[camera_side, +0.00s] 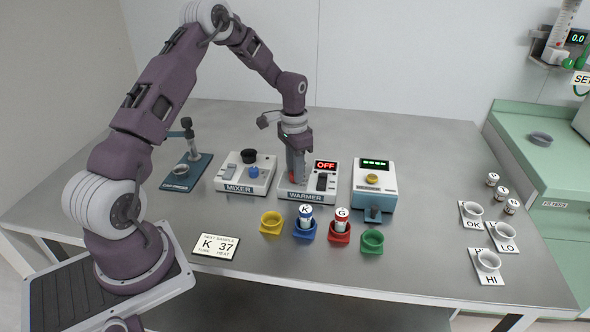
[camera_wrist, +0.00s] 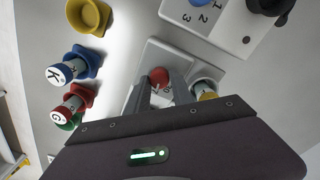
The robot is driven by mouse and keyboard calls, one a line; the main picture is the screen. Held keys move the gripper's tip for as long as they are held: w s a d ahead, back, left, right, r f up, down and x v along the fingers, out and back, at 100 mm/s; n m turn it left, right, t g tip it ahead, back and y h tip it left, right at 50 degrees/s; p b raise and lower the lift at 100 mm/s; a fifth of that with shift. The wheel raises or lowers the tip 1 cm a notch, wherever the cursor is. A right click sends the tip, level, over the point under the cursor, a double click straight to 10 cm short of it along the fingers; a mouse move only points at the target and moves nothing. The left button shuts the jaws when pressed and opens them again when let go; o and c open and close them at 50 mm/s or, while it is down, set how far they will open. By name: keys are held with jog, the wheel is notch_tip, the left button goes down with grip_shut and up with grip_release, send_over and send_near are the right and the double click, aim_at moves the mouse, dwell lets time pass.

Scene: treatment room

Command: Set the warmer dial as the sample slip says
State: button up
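The sample slip (camera_side: 216,246) lies at the table's front left and reads "NEXT SAMPLE", K over "TUBE" and 37 over "HEAT". The white warmer (camera_side: 299,195) stands mid-table, and its display (camera_side: 326,165) reads OFF in red. Its red dial (camera_wrist: 159,76) shows in the wrist view; in the side view my fingers mostly cover it. My gripper (camera_side: 294,176) points down at the dial. In the wrist view the fingers (camera_wrist: 161,88) come down at either side of the dial. I cannot tell if they touch it. The dial's scale is mostly hidden.
The mixer (camera_side: 232,187) stands left of the warmer and a teal-and-white device (camera_side: 374,199) stands right. In front are a yellow socket (camera_side: 271,223), the K tube (camera_side: 305,217) in a blue socket, the G tube (camera_side: 340,220) in a red one, and an empty green socket (camera_side: 372,241).

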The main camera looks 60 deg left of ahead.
jog(key=o, duration=0.3)
notch_tip(320, 180, up, 7)
jog(key=shift+a+r, duration=0.1)
dwell(0.4)
jog(key=s+d+r+t+y, duration=0.1)
jog(key=s+d+r, duration=0.55)
jog(key=r, duration=0.25)
jog(key=s+d+r+t+y, duration=0.1)
jog(key=s+d+r+t, duration=0.1)
jog(key=s+d+r, duration=0.6)
jog(key=s+d+t, duration=0.1)
jog(key=s, duration=0.3)
jog(key=s+d+r+n+h, duration=0.1)
jog(key=s+d, duration=0.1)
jog(key=s, duration=0.3)
jog(key=s+d+t, duration=0.1)
jog(key=s+d, duration=0.1)
jog(key=s, duration=0.2)
jog(key=shift+s+r+n+t+h, duration=0.3)
